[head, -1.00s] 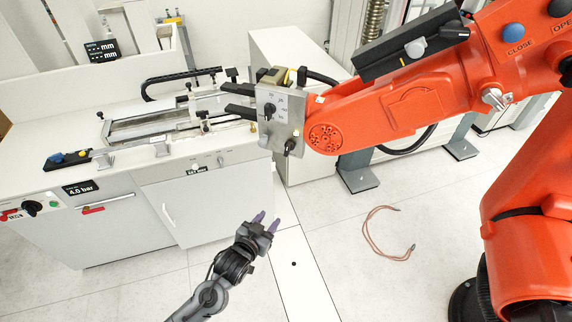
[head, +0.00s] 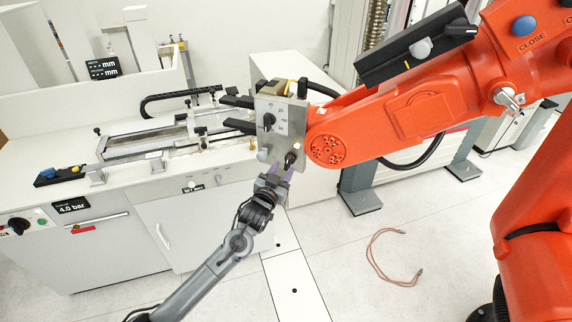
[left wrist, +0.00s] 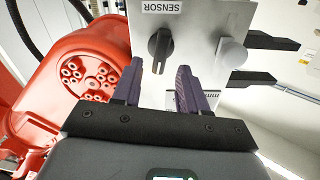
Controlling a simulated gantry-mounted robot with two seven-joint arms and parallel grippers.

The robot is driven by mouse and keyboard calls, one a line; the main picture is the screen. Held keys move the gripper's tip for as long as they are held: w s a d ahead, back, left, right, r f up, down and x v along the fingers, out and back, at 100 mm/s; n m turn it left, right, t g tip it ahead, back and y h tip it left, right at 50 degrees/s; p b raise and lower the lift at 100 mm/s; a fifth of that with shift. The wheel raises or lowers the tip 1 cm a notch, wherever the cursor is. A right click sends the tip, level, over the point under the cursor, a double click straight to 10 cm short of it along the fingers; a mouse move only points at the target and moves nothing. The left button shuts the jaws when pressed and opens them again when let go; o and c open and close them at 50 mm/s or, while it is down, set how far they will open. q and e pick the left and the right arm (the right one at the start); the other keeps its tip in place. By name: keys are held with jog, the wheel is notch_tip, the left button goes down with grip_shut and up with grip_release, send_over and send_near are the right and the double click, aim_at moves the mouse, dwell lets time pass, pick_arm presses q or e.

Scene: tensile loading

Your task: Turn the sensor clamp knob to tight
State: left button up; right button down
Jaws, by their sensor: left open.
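The sensor clamp knob (left wrist: 160,45) is a black pointer knob on a grey metal plate, under a "SENSOR" label. In the head view the same knob (head: 291,159) is near the plate's lower right. My left gripper (head: 280,170) is open just below the plate, its purple fingers pointing up toward the knob. In the left wrist view my left gripper (left wrist: 157,72) has one finger either side of the knob's lower end, apart from it. The pointer looks nearly vertical; I cannot read any tight mark. My right gripper is not in view.
The plate (head: 282,112) sits at the end of an orange robot arm (head: 400,110) and carries another black knob (head: 268,121). A grey round knob (left wrist: 231,54) is beside the sensor knob. A white bench (head: 90,190) stands left; a red cable (head: 385,262) lies on the floor.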

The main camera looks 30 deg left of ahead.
aim_at(287, 163)
pick_arm(q)
jog(key=shift+w+a, duration=0.15)
jog(key=shift+w, duration=0.75)
jog(key=shift+w+a, duration=0.15)
jog(key=shift+w, duration=0.7)
jog(key=shift+c, duration=0.4)
grip_shut()
